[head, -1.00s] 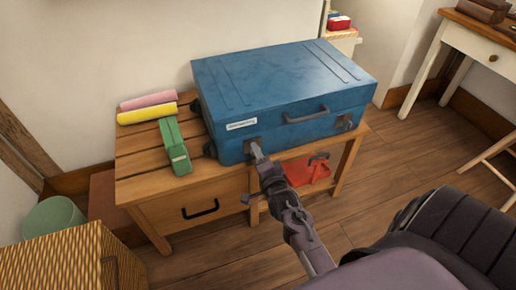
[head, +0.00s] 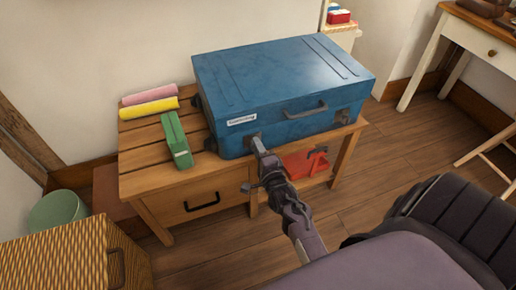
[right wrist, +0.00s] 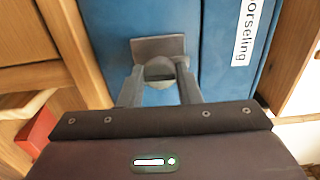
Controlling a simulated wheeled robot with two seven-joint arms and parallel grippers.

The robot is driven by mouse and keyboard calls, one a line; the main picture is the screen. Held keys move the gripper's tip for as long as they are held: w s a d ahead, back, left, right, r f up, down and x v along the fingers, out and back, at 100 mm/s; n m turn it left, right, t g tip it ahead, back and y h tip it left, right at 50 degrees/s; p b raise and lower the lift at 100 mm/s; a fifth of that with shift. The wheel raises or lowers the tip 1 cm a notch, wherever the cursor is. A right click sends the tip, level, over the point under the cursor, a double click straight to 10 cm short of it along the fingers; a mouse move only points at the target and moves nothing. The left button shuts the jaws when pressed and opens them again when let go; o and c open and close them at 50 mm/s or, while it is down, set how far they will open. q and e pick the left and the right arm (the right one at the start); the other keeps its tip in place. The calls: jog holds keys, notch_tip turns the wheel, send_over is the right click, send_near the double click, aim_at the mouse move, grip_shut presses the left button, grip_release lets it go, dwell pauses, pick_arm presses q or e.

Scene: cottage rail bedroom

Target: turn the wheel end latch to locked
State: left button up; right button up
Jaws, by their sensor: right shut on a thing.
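A blue suitcase (head: 285,85) lies flat on a slatted wooden bench (head: 150,185), with dark wheels (head: 211,145) at its left end. Its wheel end latch is on the front side near the white label (head: 242,119). In the right wrist view, the latch shows as a grey-brown plate (right wrist: 158,46) with a round grey knob (right wrist: 160,70). My right gripper (head: 258,146) is at this latch, and its two fingers (right wrist: 159,88) are shut on the knob, one on each side. The fingers partly hide the latch in the head view. My left gripper is not in view.
A handle (head: 306,110) and a second latch (head: 343,116) are further right on the suitcase front. A green box-like object (head: 176,140) and pink and yellow rolls (head: 149,106) lie left of the suitcase. A red object (head: 305,164) is under the bench.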

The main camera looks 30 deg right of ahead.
jog(key=o, duration=0.9)
jog(key=shift+o, duration=0.2)
